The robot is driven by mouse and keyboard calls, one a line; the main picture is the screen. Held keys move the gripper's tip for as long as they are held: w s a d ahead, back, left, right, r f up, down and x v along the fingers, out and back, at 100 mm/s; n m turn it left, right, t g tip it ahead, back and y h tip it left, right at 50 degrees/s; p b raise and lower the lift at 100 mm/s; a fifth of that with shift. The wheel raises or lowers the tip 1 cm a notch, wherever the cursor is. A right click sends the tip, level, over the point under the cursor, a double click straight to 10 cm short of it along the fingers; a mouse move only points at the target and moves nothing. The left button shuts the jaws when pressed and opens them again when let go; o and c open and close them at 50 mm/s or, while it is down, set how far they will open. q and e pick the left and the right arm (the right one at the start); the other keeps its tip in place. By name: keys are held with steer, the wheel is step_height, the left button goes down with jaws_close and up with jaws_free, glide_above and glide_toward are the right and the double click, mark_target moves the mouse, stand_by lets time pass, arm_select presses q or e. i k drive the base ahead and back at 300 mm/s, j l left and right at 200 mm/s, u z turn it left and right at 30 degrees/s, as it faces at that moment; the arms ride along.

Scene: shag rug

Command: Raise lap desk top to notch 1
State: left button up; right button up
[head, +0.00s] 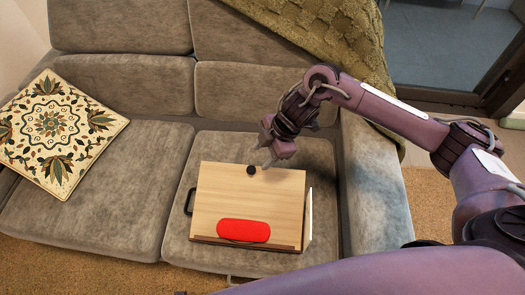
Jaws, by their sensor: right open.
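The lap desk (215,185) rests on the right seat cushion of the sofa. It has a pale wooden top with a dark ledge along its near edge, a black handle (190,201) at its left side and a pale side panel at its right. I cannot tell the angle of the top, and no notches show. A round black knob (251,170) is at the top's far edge. My right gripper (265,154) is open and empty, just over the far edge and close to the right of the knob; I cannot tell whether it touches. My left gripper is not in view.
A red oblong object (243,231) lies on the top against the ledge. A patterned cushion (56,133) lies on the left seat. The sofa armrest (375,190) is to the right, with a green blanket (325,35) over the backrest.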

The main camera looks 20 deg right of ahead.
mark_target(275, 197)
steer(key=k+l, duration=0.3)
steer(key=k, duration=0.15)
steer(key=k+l, duration=0.3)
steer(key=k, duration=0.15)
steer(key=k+l, duration=0.3)
steer(key=k, duration=0.2)
